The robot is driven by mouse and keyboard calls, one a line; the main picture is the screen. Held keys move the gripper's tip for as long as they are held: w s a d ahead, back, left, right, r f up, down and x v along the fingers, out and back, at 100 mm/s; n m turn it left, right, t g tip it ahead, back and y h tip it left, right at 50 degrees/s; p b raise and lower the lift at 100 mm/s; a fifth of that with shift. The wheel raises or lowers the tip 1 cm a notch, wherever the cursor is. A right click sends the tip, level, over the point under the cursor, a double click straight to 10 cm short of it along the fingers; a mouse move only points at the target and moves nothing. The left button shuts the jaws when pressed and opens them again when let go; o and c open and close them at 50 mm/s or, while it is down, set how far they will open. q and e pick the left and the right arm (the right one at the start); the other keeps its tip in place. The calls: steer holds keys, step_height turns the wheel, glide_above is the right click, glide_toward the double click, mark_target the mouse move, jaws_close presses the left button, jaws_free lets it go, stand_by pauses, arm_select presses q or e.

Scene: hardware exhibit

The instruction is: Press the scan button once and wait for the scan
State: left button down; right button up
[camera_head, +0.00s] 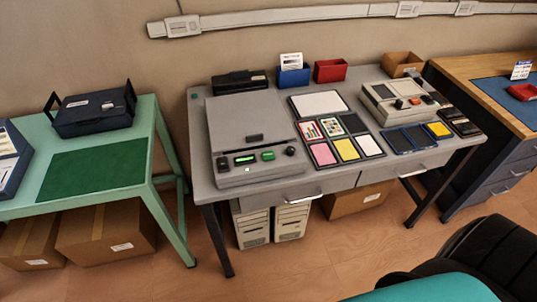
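A flat grey scanner (250,130) with a closed lid sits on the left part of the grey middle desk (310,185). Its front panel carries a small lit green display (245,160), a green button (268,155) to the right of it, and a dark round knob (290,151) at the right end. A small green light (248,169) glows below the display. The button's label is too small to read, so I cannot confirm that it is the scan button. Nothing touches the panel. Neither of my grippers is in view.
Colored cards (323,153) and a white sheet (319,103) lie right of the scanner. A grey device (400,101) stands farther right. A green table (150,115) is at left. A black and teal shape (490,255), perhaps a chair, fills the lower right.

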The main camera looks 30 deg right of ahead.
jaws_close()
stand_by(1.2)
